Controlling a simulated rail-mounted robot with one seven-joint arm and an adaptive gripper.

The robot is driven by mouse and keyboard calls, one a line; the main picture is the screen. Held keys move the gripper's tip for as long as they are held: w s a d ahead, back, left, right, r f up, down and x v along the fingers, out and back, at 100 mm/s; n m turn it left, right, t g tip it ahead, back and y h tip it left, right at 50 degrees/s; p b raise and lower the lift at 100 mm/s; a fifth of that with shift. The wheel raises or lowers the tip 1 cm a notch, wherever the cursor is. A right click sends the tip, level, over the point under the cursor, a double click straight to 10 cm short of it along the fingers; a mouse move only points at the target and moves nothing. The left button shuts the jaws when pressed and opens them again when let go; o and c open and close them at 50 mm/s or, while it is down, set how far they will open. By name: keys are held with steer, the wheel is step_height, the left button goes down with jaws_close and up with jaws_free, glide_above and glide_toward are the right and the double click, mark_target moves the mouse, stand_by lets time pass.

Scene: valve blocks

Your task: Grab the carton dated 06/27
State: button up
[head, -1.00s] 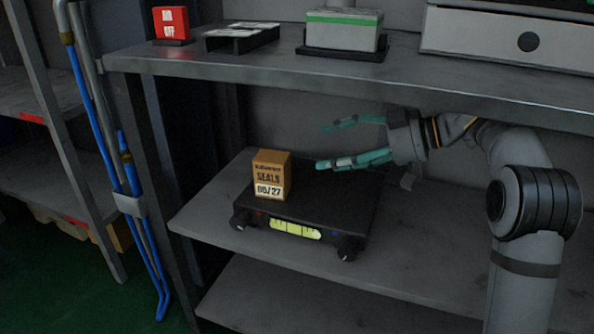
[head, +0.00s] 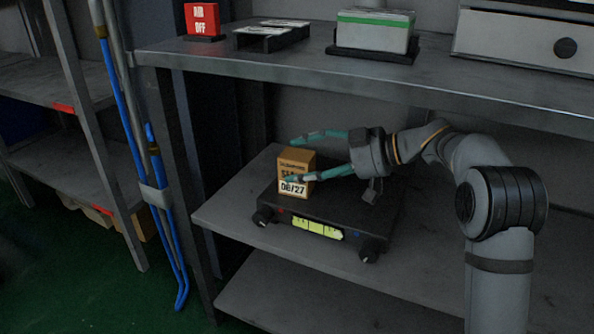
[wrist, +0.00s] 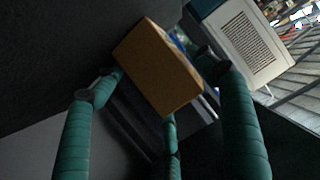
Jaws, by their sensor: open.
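The small brown carton (head: 298,163) reading "SEALS" and 06/27 stands upright on top of a black device with knobs (head: 335,217), on the middle shelf. My gripper (head: 305,160) is open at the carton, with one teal finger crossing in front of its printed face and another behind it at the top. In the wrist view the carton (wrist: 158,68) lies between and just beyond the teal fingers (wrist: 165,90), showing a plain brown side. I cannot tell whether any finger touches it.
The upper shelf (head: 400,77) runs close above my arm. On it stand a red "AIR OFF" block (head: 203,20), a dark rack (head: 270,36), a green-striped box (head: 374,32) and a grey drawer unit (head: 525,33). Blue hoses (head: 127,125) hang at left.

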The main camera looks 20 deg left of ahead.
steer(key=c, duration=0.4)
steer(key=c, duration=0.7)
steer(key=shift+r, duration=0.15)
steer(key=shift+c, duration=0.4)
